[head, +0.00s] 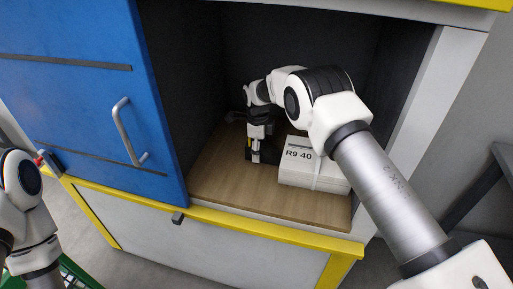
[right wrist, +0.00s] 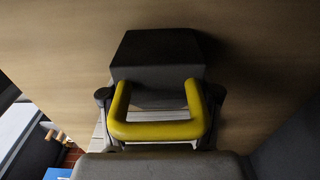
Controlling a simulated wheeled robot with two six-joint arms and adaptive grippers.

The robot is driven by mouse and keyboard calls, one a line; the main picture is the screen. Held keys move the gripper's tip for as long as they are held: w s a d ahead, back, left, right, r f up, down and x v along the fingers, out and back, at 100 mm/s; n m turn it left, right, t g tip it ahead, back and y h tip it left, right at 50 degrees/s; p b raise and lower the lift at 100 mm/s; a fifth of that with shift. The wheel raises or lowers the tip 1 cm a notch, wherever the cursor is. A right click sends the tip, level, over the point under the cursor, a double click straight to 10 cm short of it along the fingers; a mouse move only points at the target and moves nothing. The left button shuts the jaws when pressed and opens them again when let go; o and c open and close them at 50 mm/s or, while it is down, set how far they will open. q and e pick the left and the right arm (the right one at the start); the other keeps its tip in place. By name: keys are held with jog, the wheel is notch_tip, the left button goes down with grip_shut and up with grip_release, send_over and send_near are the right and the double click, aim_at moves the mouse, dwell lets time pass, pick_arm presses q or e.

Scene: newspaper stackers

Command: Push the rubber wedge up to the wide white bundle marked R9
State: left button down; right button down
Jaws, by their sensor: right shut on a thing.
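The white bundle (head: 312,171) marked "R9 40" lies on the wooden floor (head: 232,193) of the open compartment, toward its right side. My right gripper (head: 259,144) is low inside the compartment, just left of the bundle. In the right wrist view the dark rubber wedge (right wrist: 158,62) has a yellow handle (right wrist: 157,131), and my right gripper's fingers are shut on it at both sides. The wedge rests on or just above the wood. In the head view the gripper mostly hides it, and I cannot tell whether it touches the bundle.
A blue door panel (head: 88,90) with a grey handle (head: 128,132) stands left of the opening. A yellow edge (head: 270,228) runs along the front. The compartment's dark walls and white right post (head: 432,85) bound the space. Bare wood lies in front of the gripper.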

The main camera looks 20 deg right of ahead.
jog(key=shift+s+d+f, duration=0.1)
jog(key=shift+s+d, duration=0.1)
jog(key=shift+s, duration=0.05)
jog(key=shift+c, duration=0.9)
grip_release()
jog(key=shift+d, duration=0.1)
notch_tip(320, 180, up, 12)
jog(key=shift+w, duration=0.15)
